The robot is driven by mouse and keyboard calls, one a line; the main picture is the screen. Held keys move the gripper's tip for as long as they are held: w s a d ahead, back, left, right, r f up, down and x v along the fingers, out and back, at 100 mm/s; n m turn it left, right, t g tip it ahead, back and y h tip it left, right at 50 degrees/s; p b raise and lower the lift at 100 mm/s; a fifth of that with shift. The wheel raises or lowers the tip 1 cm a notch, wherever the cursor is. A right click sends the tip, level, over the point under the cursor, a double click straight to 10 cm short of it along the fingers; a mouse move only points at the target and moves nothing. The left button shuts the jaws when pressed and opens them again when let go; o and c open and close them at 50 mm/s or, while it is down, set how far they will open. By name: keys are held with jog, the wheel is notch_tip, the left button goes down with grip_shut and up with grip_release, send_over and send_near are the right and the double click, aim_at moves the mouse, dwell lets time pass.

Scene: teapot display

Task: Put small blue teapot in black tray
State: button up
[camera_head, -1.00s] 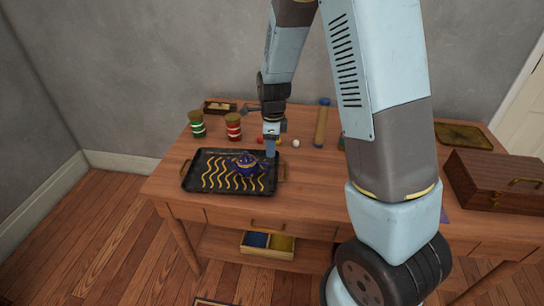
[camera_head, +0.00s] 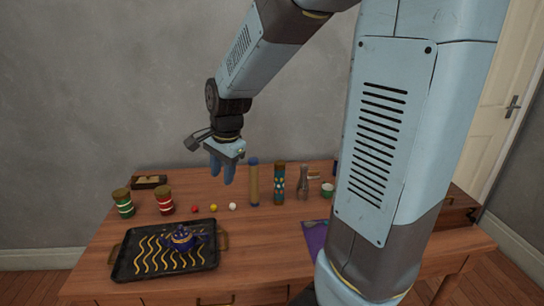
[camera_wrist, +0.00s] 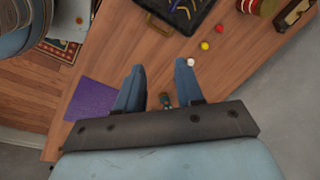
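The small blue teapot (camera_head: 183,238) stands inside the black tray (camera_head: 122,266), which has wavy yellow lines and brass handles. The tray is at the left front of the wooden table. My gripper (camera_head: 222,172) is raised above the table, behind and to the right of the tray, apart from the teapot. In the wrist view its two fingers (camera_wrist: 159,72) are spread with nothing held between them. A corner of the tray (camera_wrist: 199,20) shows at the top there; the teapot is not clearly visible in that view.
Green (camera_head: 123,203) and red (camera_head: 165,200) jars stand behind the tray. Small red, yellow and white balls (camera_head: 232,207) lie nearby. A purple cloth (camera_head: 314,237) lies farther right.

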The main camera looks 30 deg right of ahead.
jog(key=s+d+r+n+t, duration=0.1)
jog(key=s+d+r+n, duration=0.2)
jog(key=s+r+n, duration=0.2)
jog(key=s+d+r+n+t+h, duration=0.1)
jog(key=s+r+n, duration=0.5)
jog(key=s, duration=0.6)
jog(key=shift+s+d+n+t, duration=0.15)
jog(key=shift+d+n+t, duration=0.55)
jog(key=shift+d, duration=0.2)
jog(key=shift+r, duration=0.1)
